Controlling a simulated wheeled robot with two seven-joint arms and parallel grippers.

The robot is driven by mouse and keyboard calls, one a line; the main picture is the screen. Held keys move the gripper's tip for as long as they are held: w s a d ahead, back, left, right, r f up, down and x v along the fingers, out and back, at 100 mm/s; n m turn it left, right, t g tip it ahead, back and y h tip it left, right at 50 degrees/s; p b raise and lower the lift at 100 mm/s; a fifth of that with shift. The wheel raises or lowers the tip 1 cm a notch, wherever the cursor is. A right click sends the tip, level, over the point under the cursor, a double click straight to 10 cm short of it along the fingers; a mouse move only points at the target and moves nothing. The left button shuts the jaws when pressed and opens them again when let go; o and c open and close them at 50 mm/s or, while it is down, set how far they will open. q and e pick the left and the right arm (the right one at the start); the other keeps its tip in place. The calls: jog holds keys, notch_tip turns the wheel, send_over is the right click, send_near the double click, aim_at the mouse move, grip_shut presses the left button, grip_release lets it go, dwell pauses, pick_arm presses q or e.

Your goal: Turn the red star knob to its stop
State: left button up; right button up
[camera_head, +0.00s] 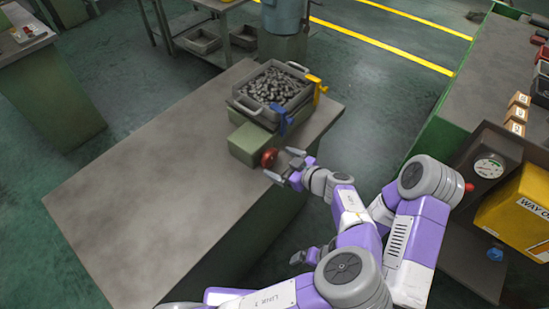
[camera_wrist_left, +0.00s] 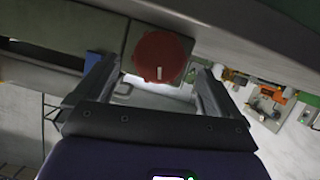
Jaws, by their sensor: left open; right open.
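The red star knob (camera_head: 268,158) sits on the front face of a green box (camera_head: 246,146) on the grey bench. My left gripper (camera_head: 284,164) is open in front of the knob, a finger on either side. In the left wrist view the knob (camera_wrist_left: 158,50) is a red disc with a pale mark low on its face, pointing roughly down. It lies between the open fingertips (camera_wrist_left: 160,72), with gaps visible on both sides; depth is hard to tell. My right gripper (camera_head: 306,257) is open, lower in the head view, away from the knob.
The left of the bench (camera_head: 125,215) is clear. A gauge panel (camera_head: 488,167) and yellow box (camera_head: 518,208) stand right.

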aim_at(273, 159)
pick_arm(q)
jog(key=shift+x, duration=1.8)
jog(key=shift+f, duration=0.1)
jog(key=shift+c, duration=0.2)
jog(key=c, duration=1)
jog(key=m+g+y, duration=0.1)
jog(key=m, duration=0.1)
jog(key=shift+w+d+m+g, duration=0.1)
jog(key=shift+m+g, duration=0.2)
jog(key=shift+m+g+y, duration=0.5)
jog(key=shift+m+g, duration=0.1)
jog(key=shift+m, duration=0.4)
